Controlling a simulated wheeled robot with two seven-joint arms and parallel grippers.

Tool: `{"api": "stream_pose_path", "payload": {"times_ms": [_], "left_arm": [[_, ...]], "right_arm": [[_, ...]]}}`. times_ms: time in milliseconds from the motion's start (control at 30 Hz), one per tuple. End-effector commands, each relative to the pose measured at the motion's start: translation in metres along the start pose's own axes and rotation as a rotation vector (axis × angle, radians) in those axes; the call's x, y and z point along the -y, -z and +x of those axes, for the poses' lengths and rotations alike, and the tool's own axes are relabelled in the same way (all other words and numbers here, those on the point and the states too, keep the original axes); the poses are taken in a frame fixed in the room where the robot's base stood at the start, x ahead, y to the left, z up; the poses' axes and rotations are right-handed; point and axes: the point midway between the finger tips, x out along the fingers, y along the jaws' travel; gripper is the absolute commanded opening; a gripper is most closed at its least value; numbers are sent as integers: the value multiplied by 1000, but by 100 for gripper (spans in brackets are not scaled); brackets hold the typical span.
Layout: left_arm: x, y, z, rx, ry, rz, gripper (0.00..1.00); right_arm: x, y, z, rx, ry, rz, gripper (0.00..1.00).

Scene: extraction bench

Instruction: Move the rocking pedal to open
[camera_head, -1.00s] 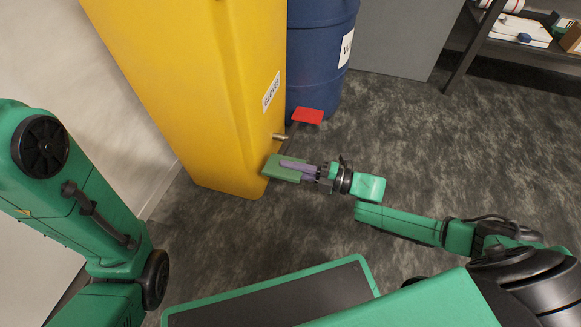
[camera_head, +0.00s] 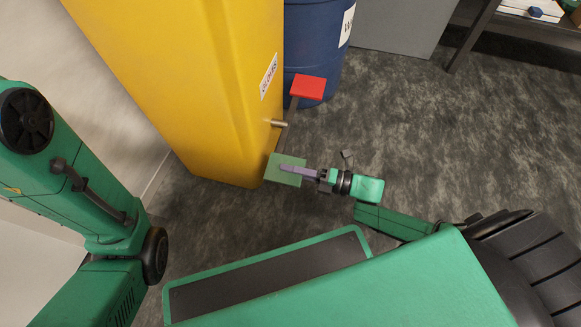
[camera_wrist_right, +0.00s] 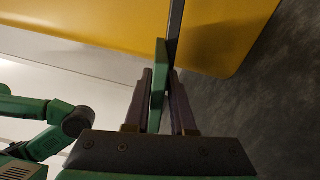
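The rocking pedal is a dark bar with a red pad (camera_head: 308,87) at its far end and a green pad (camera_head: 286,170) at its near end. It sits on a metal pin (camera_head: 279,123) on the yellow cabinet's side. The red pad looks raised, the green pad lower. My right gripper (camera_head: 290,169) is at the green pad, one finger over its top. In the right wrist view the green pad (camera_wrist_right: 158,85) stands edge-on between both fingers, closely held. My left arm (camera_head: 75,180) is at the left; its gripper is out of view.
The yellow cabinet (camera_head: 200,80) with a white label stands beside the pedal. A blue drum (camera_head: 318,40) is behind the red pad. A shelf (camera_head: 475,35) stands at the upper right. The grey floor right of the pedal is clear.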

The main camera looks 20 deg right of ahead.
Motion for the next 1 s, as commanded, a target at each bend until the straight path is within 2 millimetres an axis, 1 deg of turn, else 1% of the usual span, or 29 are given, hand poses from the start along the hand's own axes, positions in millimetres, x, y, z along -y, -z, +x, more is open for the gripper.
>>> {"api": "stream_pose_path", "payload": {"times_ms": [33,67,467,567,667,767,800,900,1000], "left_arm": [[0,1,0,-3,-1,0,50],[0,1,0,-4,-1,0,50],[0,0,2,-4,-2,1,50],[0,-2,4,-1,-2,1,50],[2,-6,10,3,-1,1,50],[4,-11,19,8,0,0,50],[5,-13,22,10,1,0,50],[7,-17,28,15,3,-1,50],[8,-18,31,15,4,-1,50]], "right_arm": [[3,1,-1,0,6,2,42],[2,1,-1,-1,5,2,45],[-1,0,0,-2,-3,2,45],[-2,0,-4,-2,-3,3,45],[-3,0,-20,-2,1,5,45],[-4,0,-46,-2,5,5,45],[-4,0,-58,-2,5,5,45],[-3,0,-90,-2,6,4,45],[-2,0,-117,-1,5,4,45]]}}
